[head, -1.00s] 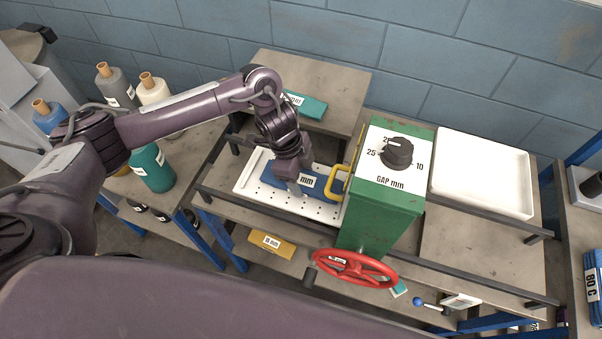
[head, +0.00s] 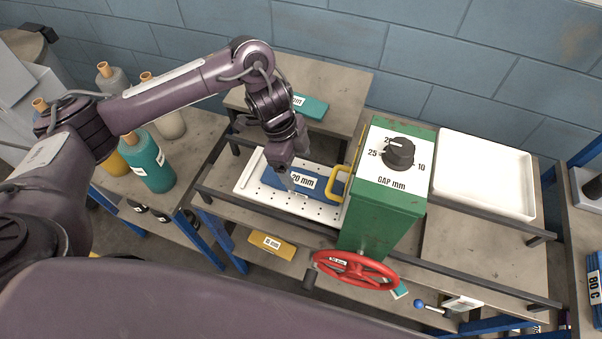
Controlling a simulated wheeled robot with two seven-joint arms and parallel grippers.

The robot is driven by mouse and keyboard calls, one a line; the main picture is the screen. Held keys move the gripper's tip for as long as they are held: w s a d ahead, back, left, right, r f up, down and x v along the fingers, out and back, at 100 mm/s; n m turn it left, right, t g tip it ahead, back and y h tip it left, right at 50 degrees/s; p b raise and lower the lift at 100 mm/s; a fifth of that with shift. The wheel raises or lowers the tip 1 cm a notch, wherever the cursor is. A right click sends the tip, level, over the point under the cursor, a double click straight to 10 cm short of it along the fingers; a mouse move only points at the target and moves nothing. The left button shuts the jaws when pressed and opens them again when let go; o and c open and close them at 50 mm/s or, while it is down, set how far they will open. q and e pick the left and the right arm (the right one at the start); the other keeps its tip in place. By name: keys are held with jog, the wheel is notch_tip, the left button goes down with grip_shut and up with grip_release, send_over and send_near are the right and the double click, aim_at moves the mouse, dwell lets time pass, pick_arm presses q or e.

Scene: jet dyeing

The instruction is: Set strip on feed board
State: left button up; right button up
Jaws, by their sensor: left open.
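A blue strip with a white "20 mm" label (head: 302,180) lies flat on the white perforated feed board (head: 252,189), left of the green machine. My left gripper (head: 289,183) is open just above the strip's left part and hides some of it. I cannot tell whether a fingertip touches the strip. My right gripper is not in view.
The green machine (head: 376,215) has a gap dial (head: 398,153), a yellow handle (head: 338,182) and a red handwheel (head: 355,270). A teal strip (head: 311,107) lies on the table behind. A yellow block (head: 271,245) lies on the lower shelf. An empty white tray (head: 484,174) stands right.

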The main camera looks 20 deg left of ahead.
pick_arm(q)
jog(key=p+v, duration=0.1)
jog(key=v, duration=0.5)
jog(key=shift+r, duration=0.4)
